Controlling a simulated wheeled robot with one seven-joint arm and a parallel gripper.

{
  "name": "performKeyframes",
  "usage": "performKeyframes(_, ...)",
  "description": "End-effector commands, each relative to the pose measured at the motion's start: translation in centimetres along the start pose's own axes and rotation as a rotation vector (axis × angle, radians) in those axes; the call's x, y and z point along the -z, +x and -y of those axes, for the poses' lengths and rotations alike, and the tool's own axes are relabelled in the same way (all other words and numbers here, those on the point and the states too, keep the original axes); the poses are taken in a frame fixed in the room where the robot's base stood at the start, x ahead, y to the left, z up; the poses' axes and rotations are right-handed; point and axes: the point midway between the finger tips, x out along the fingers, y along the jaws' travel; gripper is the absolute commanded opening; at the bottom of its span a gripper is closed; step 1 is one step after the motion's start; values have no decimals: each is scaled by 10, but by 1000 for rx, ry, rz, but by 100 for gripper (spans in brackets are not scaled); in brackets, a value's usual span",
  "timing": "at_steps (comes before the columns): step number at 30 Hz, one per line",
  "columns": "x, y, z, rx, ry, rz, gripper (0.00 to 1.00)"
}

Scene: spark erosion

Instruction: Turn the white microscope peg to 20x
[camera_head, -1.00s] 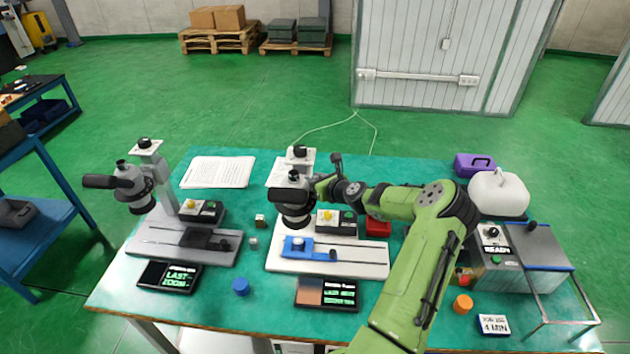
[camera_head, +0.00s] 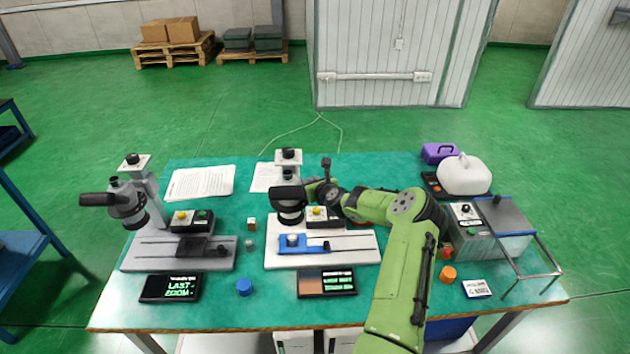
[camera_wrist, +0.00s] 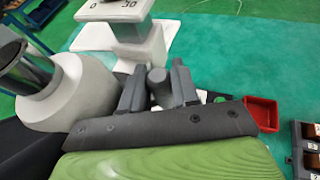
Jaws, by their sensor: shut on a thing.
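The white microscope (camera_head: 290,158) stands at the middle of the table, with a white base (camera_head: 285,258) and a dark head (camera_head: 288,198). My gripper (camera_wrist: 158,88) is at the right side of its head. In the wrist view a short grey peg (camera_wrist: 158,76) sits between my two dark fingers, which are shut on it. The microscope's white body (camera_wrist: 85,95) fills the left of that view. No zoom marks on the peg can be read. A screen (camera_head: 327,282) with small green text lies in front of the base; its text is too small to read.
A grey microscope (camera_head: 127,200) stands at the left, with a screen (camera_head: 170,287) reading "LAST ZOOM". A blue cap (camera_head: 244,287) and an orange cap (camera_head: 448,272) lie near the front. A red bin (camera_wrist: 262,113) is right of my gripper. A machine (camera_head: 495,245) stands at the right.

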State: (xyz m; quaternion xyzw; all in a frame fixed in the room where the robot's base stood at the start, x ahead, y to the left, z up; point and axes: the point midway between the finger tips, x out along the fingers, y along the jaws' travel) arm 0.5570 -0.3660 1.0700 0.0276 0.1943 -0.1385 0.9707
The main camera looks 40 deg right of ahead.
Motion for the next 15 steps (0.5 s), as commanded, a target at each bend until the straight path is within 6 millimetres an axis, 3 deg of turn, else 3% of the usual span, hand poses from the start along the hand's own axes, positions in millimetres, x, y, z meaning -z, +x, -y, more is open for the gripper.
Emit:
performKeyframes(10,0,-1,2,16,6,4,0)
performKeyframes(11,0,-1,1,15,6,4,32)
performKeyframes(15,0,-1,1,15,6,4,36)
